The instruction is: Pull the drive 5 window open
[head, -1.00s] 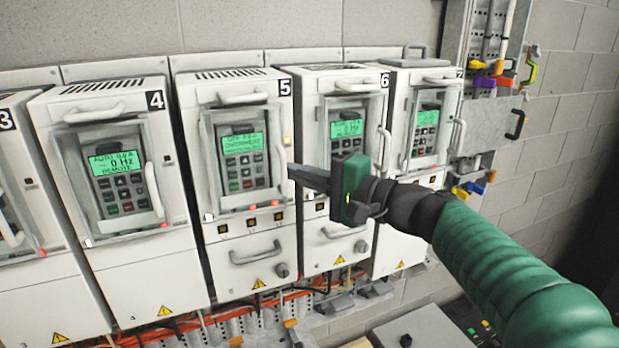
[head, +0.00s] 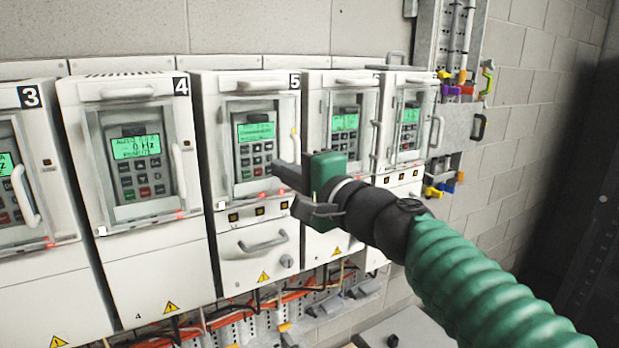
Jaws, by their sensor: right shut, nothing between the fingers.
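Drive 5 (head: 212,240) is a white cabinet with a black "5" label at its top right. Its window (head: 228,150) is a grey-framed cover over a green-lit keypad panel, and it looks closed. A white upright handle (head: 297,147) is on the window's right side; its lower end is hidden behind my gripper. My right gripper (head: 284,187) is shut and empty, in front of the lower right of the window, close to the handle. I cannot tell whether it touches. My left gripper is not in view.
More drives (head: 345,80) stand close on the right, partly behind my arm. Orange cables (head: 290,297) run below. A grey panel with coloured clips (head: 462,120) is at the right.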

